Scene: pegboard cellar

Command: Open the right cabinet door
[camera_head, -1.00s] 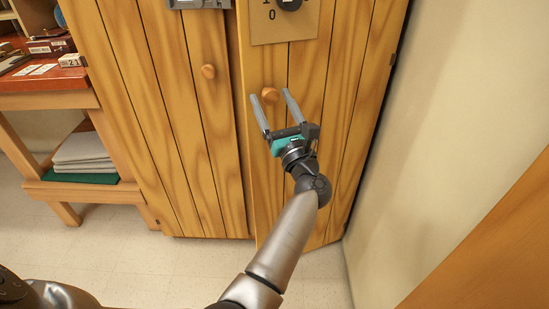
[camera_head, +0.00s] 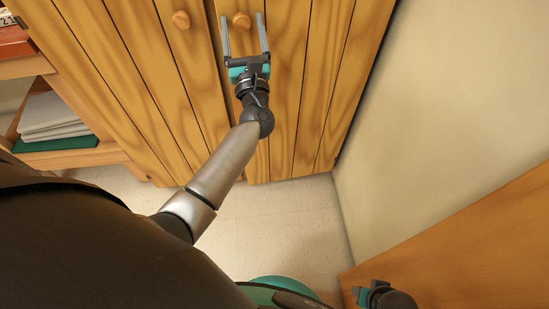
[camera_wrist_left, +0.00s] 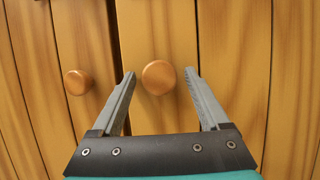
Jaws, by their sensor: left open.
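The right cabinet door (camera_head: 300,90) is of vertical wooden planks. A narrow dark gap runs along its left edge; I cannot tell if it stands slightly ajar. Its round wooden knob (camera_head: 241,20) also shows in the left wrist view (camera_wrist_left: 158,78). My left gripper (camera_head: 242,16) is open in front of this door. Its fingertips lie on either side of the knob in both views, with clear space between each finger and the knob. My right gripper (camera_head: 372,293) shows only partly at the bottom right, and its jaws cannot be made out.
The left cabinet door (camera_head: 180,75) has its own knob (camera_head: 181,20). A wooden shelf unit (camera_head: 85,158) with folded cloths (camera_head: 50,117) stands at the left. A pale wall (camera_head: 440,110) bounds the right side. A wooden panel (camera_head: 480,250) is at the lower right. Some floor is clear below the cabinet.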

